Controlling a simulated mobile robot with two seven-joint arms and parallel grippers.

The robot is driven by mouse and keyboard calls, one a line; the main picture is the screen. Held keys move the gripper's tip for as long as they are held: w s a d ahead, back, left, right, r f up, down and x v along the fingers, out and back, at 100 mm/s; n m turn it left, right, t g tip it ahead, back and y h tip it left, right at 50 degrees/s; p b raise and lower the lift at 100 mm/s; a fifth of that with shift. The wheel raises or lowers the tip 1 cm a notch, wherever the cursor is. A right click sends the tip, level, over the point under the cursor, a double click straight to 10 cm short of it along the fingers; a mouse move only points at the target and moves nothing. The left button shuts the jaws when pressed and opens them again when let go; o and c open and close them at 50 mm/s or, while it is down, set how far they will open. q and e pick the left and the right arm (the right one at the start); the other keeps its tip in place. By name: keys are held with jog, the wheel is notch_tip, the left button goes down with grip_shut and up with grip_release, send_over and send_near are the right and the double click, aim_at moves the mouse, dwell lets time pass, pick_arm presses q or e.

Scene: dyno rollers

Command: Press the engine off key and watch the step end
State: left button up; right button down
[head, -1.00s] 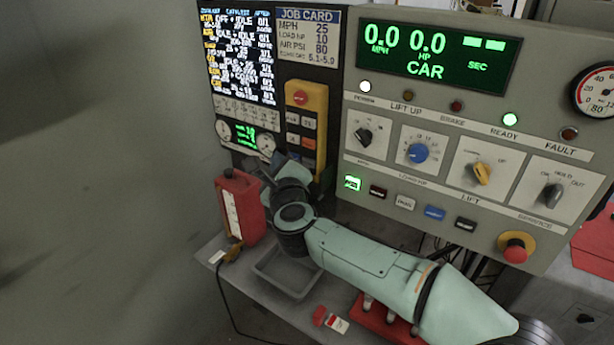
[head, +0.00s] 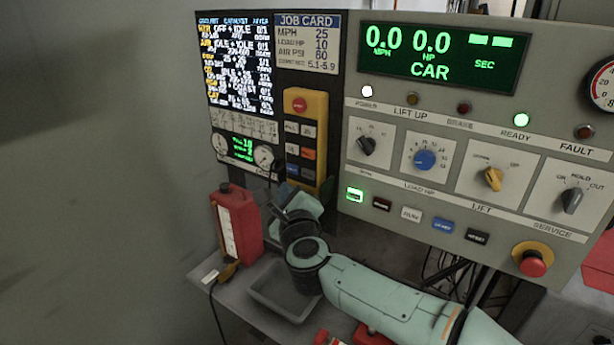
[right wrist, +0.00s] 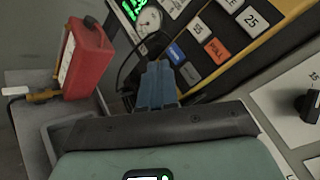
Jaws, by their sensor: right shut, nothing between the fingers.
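I cannot read which key is engine off. My right gripper (right wrist: 157,68) is shut and empty, its blue fingertips beside the pendant's lower end. Contact with a key cannot be made out. In the head view the right gripper (head: 282,190) is partly hidden by its wrist. My left gripper is out of view.
A step screen (head: 236,62) and job card (head: 307,40) are above left. The main panel (head: 345,170) reads 0.0 MPH and 0.0 HP, with READY lit. A red jug (head: 237,228) and grey tray (head: 262,302) stand on the bench near my arm.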

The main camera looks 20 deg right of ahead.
jog(key=shift+w+d, duration=0.85)
jog(key=shift+d, duration=0.25)
jog(key=shift+w+d, duration=0.8)
jog(key=shift+d, duration=0.25)
jog(key=shift+w+d, duration=0.15)
jog(key=shift+d, duration=0.1)
jog(key=shift+a, duration=0.1)
jog(key=shift+s+a, duration=0.45)
jog(key=shift+a, duration=0.05)
jog(key=s+a, duration=0.1)
jog(key=a, duration=0.1)
jog(key=s+a, duration=0.2)
dwell(2.7)
